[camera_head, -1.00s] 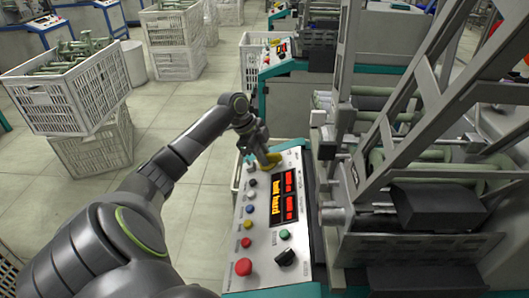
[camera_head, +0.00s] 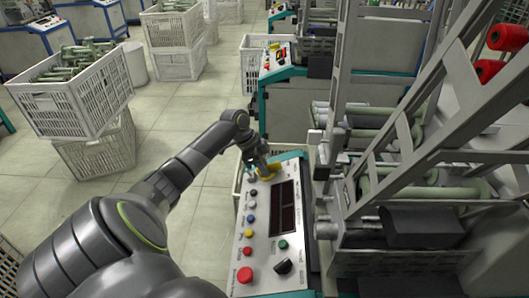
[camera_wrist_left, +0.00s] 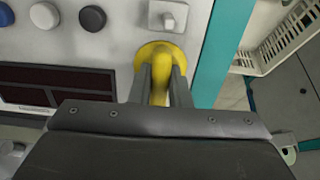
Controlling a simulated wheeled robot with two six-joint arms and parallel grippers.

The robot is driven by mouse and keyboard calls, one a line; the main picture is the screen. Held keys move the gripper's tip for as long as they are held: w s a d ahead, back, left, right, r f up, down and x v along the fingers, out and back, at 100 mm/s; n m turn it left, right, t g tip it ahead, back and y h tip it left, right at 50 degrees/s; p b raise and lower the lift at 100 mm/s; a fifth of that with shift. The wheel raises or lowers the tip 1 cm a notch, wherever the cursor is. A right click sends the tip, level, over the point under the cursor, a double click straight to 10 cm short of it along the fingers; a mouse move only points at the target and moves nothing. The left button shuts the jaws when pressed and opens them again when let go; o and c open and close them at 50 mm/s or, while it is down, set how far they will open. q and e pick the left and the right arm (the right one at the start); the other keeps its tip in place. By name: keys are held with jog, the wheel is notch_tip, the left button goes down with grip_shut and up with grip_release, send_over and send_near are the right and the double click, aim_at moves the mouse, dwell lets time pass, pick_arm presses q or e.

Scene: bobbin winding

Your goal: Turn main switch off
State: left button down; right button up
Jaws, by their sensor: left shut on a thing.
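The yellow main switch (camera_wrist_left: 158,52) is at the far end of the grey control panel (camera_head: 262,243), and its round yellow base and handle show in the left wrist view. My left gripper (camera_wrist_left: 160,88) is shut on the switch handle, one finger on each side. In the head view my left gripper (camera_head: 262,171) reaches down to the panel and partly hides the switch (camera_head: 272,170). The panel's displays (camera_head: 283,208) are dark. My right gripper is in neither view.
Several coloured buttons, among them a red one (camera_head: 245,275), and a black knob (camera_head: 283,267) sit on the panel. The machine's metal frame (camera_head: 335,150) rises close on the right.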

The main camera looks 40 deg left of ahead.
pick_arm(q)
jog(key=shift+r+n+p, duration=0.15)
jog(key=shift+n+p, duration=0.45)
jog(key=shift+p, duration=0.2)
jog(key=n+p, duration=0.2)
jog(key=p, duration=0.2)
jog(key=shift+r+n, duration=0.1)
jog(key=shift+n, duration=0.3)
jog(key=shift+f+n+p, duration=0.2)
jog(key=shift+n+p, duration=0.7)
jog(key=shift+p, duration=0.25)
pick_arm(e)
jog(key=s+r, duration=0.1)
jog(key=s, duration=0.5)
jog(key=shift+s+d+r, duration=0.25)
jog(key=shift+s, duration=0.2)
pick_arm(q)
jog(key=c, duration=1.4)
grip_release()
jog(key=shift+o, duration=0.2)
